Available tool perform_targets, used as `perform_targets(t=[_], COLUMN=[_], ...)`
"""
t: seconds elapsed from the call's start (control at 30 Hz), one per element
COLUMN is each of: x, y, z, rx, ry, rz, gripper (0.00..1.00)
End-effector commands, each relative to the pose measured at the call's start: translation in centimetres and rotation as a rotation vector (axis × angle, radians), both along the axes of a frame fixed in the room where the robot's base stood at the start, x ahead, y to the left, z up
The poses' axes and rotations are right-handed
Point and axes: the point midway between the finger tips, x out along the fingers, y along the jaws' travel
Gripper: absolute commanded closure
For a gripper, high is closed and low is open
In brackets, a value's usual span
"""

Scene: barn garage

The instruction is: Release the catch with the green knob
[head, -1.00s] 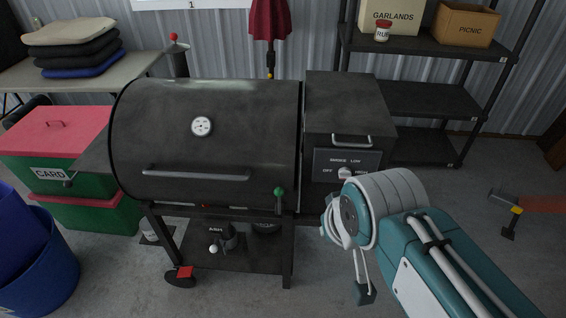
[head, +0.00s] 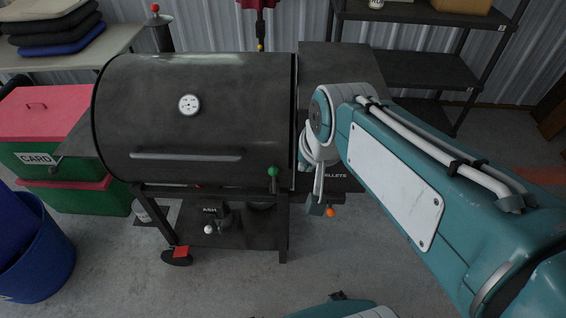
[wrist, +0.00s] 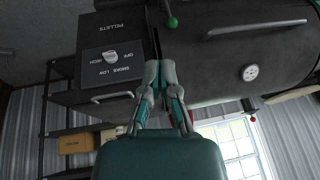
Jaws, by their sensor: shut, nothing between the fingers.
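The green knob (head: 272,173) stands upright on its catch at the lower right edge of the black grill's closed lid (head: 195,110). In the wrist view the knob (wrist: 171,22) is at the top centre, just beyond my fingertips and apart from them. My gripper (wrist: 160,68) is shut and empty, its fingers together. In the head view my arm comes in from the right and ends beside the grill's right end, right of the knob. There my fingertips are hard to make out.
The pellet hopper (wrist: 109,57), with a dial and handle, adjoins the grill; my arm partly covers it in the head view. A long lid handle (head: 187,156) crosses the front. The ash can's white knob (head: 208,229) sits below. Red and green bins (head: 45,108) stand left.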

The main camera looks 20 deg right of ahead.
Motion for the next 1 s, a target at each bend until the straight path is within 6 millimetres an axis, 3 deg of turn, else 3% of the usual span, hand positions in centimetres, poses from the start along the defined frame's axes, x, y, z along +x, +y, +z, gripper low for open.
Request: perform_targets(t=[0.27, 0.53, 0.73, 1.0], x=[8.4, 15.4, 18.0, 18.3], y=[-0.7, -2.0, -2.6, -2.7], z=[-3.7, -9.8, -12.9, -13.4], rx=[0.179, 0.319, 0.373, 0.382], ry=[0.105, 0.198, 0.233, 0.237], rz=[-0.339, -0.675, -0.821, -0.846], gripper=[1.00, 1.00, 1.00, 1.00])
